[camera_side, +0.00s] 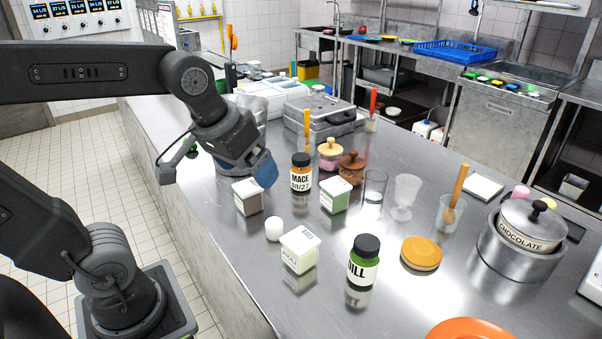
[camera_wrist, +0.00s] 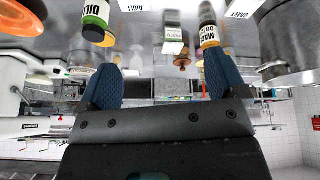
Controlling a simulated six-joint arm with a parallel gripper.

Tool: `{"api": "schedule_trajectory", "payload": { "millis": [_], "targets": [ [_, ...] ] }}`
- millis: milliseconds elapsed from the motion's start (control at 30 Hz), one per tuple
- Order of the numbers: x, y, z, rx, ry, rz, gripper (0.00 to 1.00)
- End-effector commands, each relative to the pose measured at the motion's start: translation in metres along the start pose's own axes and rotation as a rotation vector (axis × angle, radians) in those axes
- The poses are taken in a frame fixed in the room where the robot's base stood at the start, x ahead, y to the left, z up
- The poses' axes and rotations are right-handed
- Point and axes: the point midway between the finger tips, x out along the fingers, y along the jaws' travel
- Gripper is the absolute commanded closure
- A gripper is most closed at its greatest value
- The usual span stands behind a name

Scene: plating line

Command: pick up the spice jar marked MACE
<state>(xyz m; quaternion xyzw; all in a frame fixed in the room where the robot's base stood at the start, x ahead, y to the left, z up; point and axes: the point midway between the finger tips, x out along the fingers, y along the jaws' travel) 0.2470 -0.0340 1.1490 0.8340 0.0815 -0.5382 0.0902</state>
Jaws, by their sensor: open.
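The spice jar marked MACE (camera_side: 301,173) stands upright on the steel counter (camera_side: 335,265), with orange-brown contents, a dark lid and a white label. My gripper (camera_side: 264,170) is just left of it, low over the counter, apart from it in the side view. In the wrist view, which looks upside down, my gripper (camera_wrist: 164,66) has its two blue fingers wide apart with nothing held. There the MACE jar (camera_wrist: 209,32) appears beyond the tip of the right finger, not between the fingers. Whether that finger touches it I cannot tell.
A wooden-lidded pot (camera_side: 351,168) is close behind. A green jar (camera_side: 363,262), a white box (camera_side: 299,250) and glasses (camera_side: 375,187) stand nearer or rightward.

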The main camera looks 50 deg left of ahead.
Motion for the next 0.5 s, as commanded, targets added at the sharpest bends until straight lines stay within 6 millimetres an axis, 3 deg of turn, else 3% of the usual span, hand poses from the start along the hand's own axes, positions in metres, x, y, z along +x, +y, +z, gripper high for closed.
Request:
{"api": "schedule_trajectory", "payload": {
  "millis": [100, 267, 500],
  "targets": [
    [0.007, -0.007, -0.051, -0.217, -0.06, -0.056, 0.09],
    [0.028, -0.023, -0.114, -0.52, -0.118, -0.142, 0.09],
    [0.084, -0.062, -0.192, -0.966, -0.173, -0.298, 0.09]
  ]
}}
